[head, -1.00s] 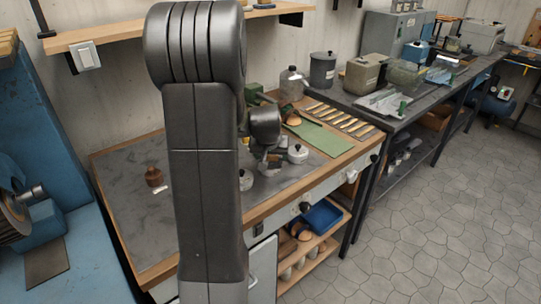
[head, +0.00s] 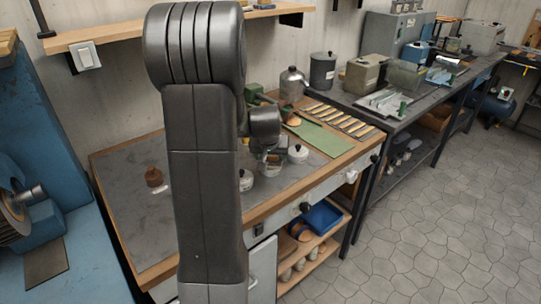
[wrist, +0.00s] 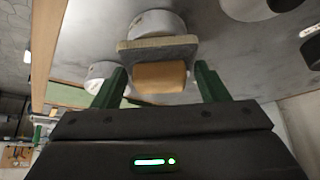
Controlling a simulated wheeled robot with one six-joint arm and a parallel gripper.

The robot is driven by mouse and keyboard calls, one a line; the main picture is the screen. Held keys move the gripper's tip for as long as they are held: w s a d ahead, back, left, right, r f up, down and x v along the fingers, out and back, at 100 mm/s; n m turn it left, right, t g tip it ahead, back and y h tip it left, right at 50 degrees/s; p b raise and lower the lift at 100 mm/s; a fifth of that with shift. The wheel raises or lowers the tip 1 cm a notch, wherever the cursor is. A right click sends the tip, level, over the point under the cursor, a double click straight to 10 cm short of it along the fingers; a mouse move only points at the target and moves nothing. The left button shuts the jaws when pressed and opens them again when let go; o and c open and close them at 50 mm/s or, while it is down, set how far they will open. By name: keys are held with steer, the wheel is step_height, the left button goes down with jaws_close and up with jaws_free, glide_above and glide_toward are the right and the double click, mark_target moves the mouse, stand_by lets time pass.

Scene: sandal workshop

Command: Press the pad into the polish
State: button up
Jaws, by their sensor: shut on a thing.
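In the wrist view, my gripper (wrist: 160,84) has its two green fingers on either side of the pad's tan block. It is shut on the pad (wrist: 158,50), whose grey face points away from the palm. A pale round tin (wrist: 158,22), perhaps the polish, lies just beyond the grey face and is partly hidden by it. I cannot tell whether pad and tin touch. In the head view, my gripper (head: 270,157) is low over the bench among white tins, partly hidden by my arm. The polish surface is not visible.
A white tin (head: 298,153) stands right of my gripper and another (head: 246,180) to its left. A green mat (head: 322,138) and several tools lie at the right. The grey bench top between is largely clear.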

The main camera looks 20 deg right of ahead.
steer(key=shift+r+p, duration=2.2)
steer(key=shift+r, duration=1.35)
steer(key=shift+s+f, duration=0.1)
